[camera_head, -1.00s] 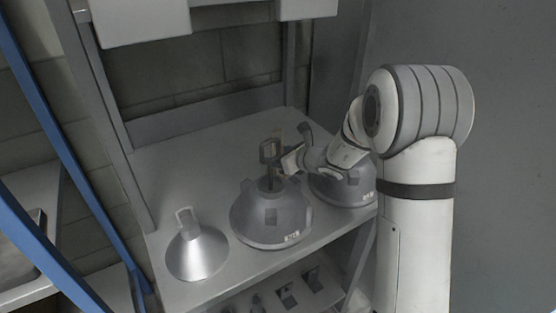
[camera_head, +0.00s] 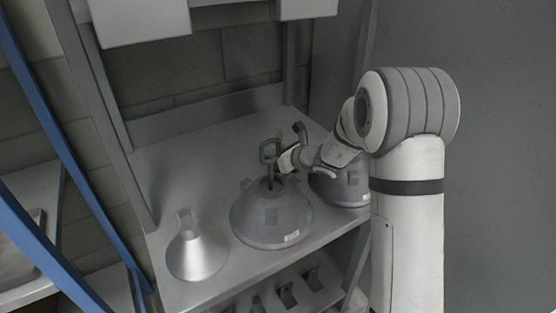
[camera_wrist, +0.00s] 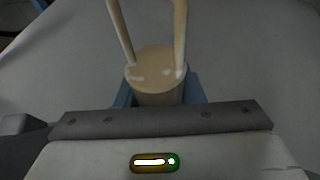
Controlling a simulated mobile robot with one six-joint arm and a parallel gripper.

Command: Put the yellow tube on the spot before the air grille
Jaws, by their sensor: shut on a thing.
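My gripper (camera_head: 285,160) is behind and beside the loop handle of the middle grey hood (camera_head: 271,215). In the wrist view my gripper (camera_wrist: 160,97) is shut on a tan, yellowish cylindrical thing (camera_wrist: 157,70) with two thin uprights rising from its top. Its lower part is hidden between the blue-grey fingers. I cannot tell for certain that it is the yellow tube. In the head view the held thing is mostly hidden behind the hood handle. I cannot make out an air grille or a marked spot.
A smaller shiny cone hood (camera_head: 197,254) stands at the left of the grey shelf (camera_head: 180,160). Another grey hood (camera_head: 345,185) stands at the right, partly behind my arm. Blue posts (camera_head: 45,110) stand at the left. The shelf's back is mostly clear.

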